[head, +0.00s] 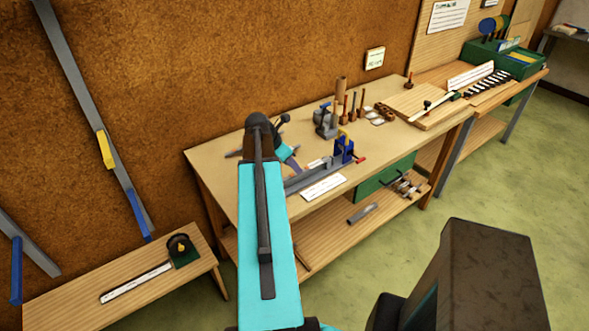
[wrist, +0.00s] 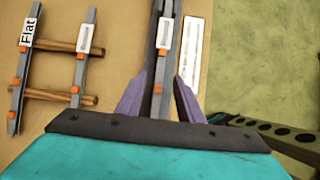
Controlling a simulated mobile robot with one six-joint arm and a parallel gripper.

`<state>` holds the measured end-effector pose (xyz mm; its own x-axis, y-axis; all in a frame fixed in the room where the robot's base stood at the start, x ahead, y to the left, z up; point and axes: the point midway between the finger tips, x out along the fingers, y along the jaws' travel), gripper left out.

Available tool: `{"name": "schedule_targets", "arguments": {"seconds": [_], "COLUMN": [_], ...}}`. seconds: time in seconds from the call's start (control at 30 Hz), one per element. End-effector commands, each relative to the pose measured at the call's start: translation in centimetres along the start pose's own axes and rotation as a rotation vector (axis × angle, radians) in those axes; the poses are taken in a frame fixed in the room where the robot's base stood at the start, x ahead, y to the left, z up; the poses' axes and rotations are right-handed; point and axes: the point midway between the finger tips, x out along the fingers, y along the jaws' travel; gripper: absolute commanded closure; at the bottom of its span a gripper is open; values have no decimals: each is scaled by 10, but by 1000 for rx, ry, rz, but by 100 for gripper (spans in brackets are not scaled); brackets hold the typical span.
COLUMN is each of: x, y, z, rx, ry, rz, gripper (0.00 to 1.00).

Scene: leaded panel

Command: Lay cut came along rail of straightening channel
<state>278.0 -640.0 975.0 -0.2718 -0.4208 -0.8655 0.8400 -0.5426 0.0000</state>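My gripper (wrist: 159,85) shows in the wrist view with two purple fingers spread apart on either side of a long grey channel (wrist: 160,60). The channel carries a white label and an orange clip. No strip is clearly pinched between the fingers. In the head view a grey rail (head: 310,180) lies along the bench front, beside a blue vise-like fixture (head: 343,150); my teal arm hides part of this area. A separate cut came cannot be told apart from the grey bars. A rack of grey bars labelled "Flat" (wrist: 20,70) lies left in the wrist view.
The wooden bench (head: 225,165) holds upright tools (head: 350,105), a grey block tool (head: 325,122) and a white card (head: 323,187). A lower shelf carries a clamp-like item (head: 407,185). A low table (head: 60,300) stands at the left. The green floor is clear at right.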

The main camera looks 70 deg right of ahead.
Motion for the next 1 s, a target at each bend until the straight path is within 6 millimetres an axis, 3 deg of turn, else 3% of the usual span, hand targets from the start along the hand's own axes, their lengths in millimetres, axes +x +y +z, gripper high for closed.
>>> {"name": "schedule_targets", "arguments": {"seconds": [1.0], "x": [-100], "y": [1], "z": [0], "rx": [0], "ry": [-1], "rz": [2], "gripper": [66]}}
